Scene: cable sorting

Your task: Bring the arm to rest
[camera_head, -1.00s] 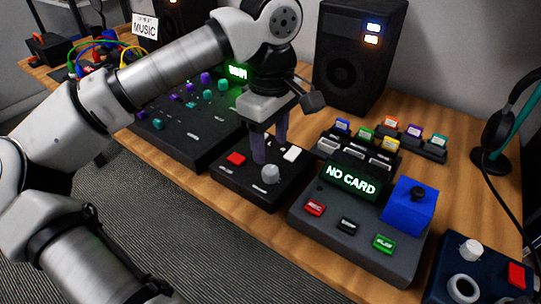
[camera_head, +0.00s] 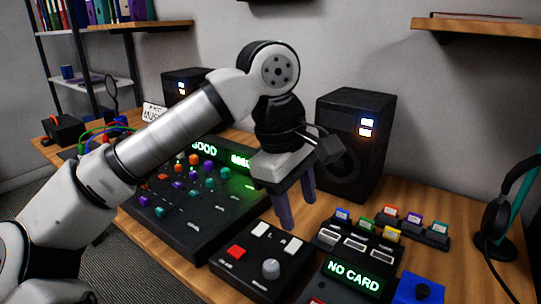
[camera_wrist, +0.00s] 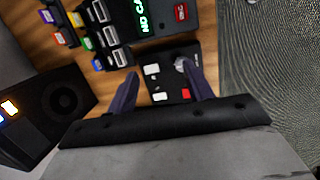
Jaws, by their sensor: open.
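My gripper (camera_head: 297,207) is open and empty, its two dark purple fingers apart and pointing down. In the head view it hangs above the desk, behind the small black box (camera_head: 252,271) with a red button, white buttons and a grey knob. In the wrist view the fingers (camera_wrist: 160,90) frame that same box (camera_wrist: 172,84), with nothing between them. My arm reaches in from the left, bent at the elbow, and touches nothing that I can see.
A mixer (camera_head: 180,225) with coloured knobs lies left of the gripper. A speaker (camera_head: 352,150) stands close behind it on the right. The "NO CARD" device (camera_head: 352,279), coloured cards (camera_head: 388,213) and headphones (camera_head: 500,220) are to the right. A shelf (camera_head: 490,32) hangs above.

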